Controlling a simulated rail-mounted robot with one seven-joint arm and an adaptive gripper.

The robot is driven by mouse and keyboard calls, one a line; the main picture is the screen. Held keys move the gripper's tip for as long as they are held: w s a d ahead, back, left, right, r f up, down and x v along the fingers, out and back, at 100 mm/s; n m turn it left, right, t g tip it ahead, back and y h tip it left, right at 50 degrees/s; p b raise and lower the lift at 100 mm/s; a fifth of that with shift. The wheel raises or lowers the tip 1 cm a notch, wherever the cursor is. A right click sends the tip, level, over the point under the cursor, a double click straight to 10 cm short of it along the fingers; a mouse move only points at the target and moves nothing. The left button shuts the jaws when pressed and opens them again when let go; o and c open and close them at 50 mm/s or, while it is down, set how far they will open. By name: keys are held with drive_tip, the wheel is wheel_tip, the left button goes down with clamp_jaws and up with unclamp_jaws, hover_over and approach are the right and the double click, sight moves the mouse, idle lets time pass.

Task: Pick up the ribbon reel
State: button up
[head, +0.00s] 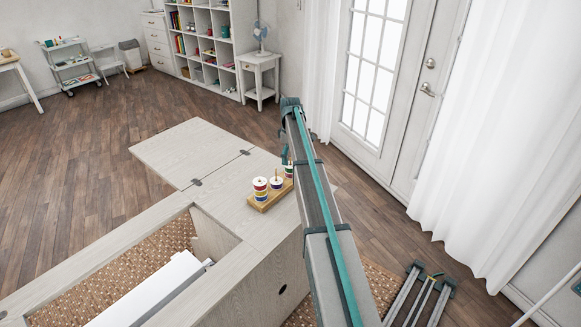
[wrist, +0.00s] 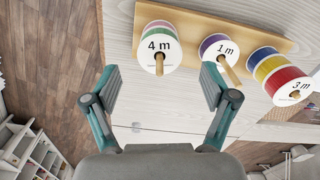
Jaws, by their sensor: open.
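Ribbon reels stand on the pegs of a wooden stand (wrist: 205,17), which sits on the pale cabinet top (head: 228,221). In the wrist view, a stack with green and purple bands (wrist: 159,47) has a white top marked "4 m". A single purple-rimmed reel (wrist: 219,50) marked "1 m" is in the middle. A stack with blue, yellow and red bands (wrist: 278,72), marked "3 m", is at the right. My gripper (wrist: 162,78) is open and empty; the "4 m" stack shows just beyond the gap between its fingertips. In the head view my arm partly hides the gripper and that stack.
The cabinet has an opened flap (head: 185,150) and an open well with a white sewing machine (head: 150,288). A white side table (head: 259,75) with a fan, shelves (head: 207,45) and a trolley (head: 69,65) stand far off. The cabinet top left of the stand is clear.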

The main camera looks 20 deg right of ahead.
sight(291, 162)
drive_tip(key=shift+f+p, duration=0.45)
drive_tip(key=shift+f, duration=1.4)
drive_tip(key=c, duration=1.1)
wheel_tip(291, 162, up, 9)
drive_tip(key=b, duration=0.2)
drive_tip(key=shift+r+b, duration=0.1)
drive_tip(key=shift+b, duration=0.2)
drive_tip(key=shift+r, duration=0.45)
